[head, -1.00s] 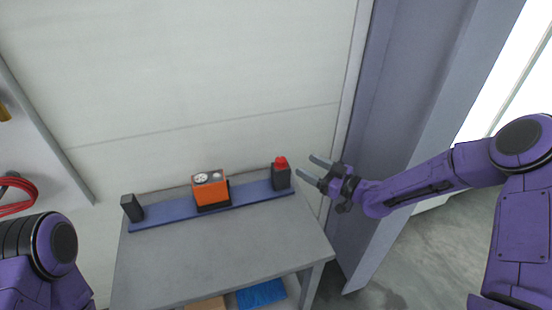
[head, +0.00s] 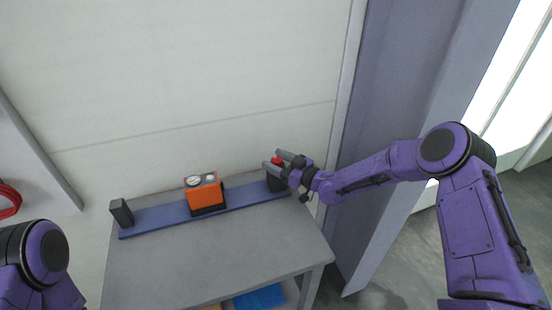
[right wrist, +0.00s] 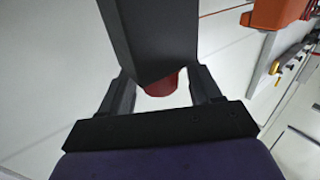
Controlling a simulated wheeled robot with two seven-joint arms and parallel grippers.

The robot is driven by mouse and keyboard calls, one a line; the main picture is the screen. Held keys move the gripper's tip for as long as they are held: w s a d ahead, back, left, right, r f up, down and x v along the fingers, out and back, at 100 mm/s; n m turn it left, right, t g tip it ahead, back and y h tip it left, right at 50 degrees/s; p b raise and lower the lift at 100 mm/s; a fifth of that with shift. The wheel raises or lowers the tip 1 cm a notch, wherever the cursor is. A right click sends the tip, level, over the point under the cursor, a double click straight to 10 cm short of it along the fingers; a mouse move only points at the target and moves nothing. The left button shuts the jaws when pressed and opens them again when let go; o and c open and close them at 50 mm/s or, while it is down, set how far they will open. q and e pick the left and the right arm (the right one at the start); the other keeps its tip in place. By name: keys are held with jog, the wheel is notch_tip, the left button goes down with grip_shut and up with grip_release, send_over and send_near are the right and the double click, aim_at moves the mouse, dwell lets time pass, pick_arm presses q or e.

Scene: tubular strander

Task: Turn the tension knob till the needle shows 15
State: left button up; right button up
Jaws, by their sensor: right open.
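The red knob (head: 277,160) sits on top of a black block (head: 273,182) at the right end of the blue rail. My right gripper (head: 272,161) is at the knob, with its two fingers apart. In the right wrist view the red knob (right wrist: 162,84) shows between the open fingers, partly hidden by the black block (right wrist: 150,35); I see a gap on each side. The orange box (head: 205,196) stands mid-rail with a white round dial (head: 194,181) on top; its needle is too small to read. My left gripper is out of view.
The blue rail (head: 160,217) lies along the back of a grey table (head: 215,255), whose front is clear. A small black block (head: 121,212) stands at the rail's left end. A lilac upright panel (head: 400,90) stands right of the table.

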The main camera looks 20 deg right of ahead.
jog(key=shift+w+a, duration=0.1)
jog(key=c, duration=0.9)
jog(key=shift+c, duration=0.2)
jog(key=shift+m+t+h, duration=0.3)
jog(key=shift+m+h, duration=0.1)
jog(key=shift+h, duration=0.1)
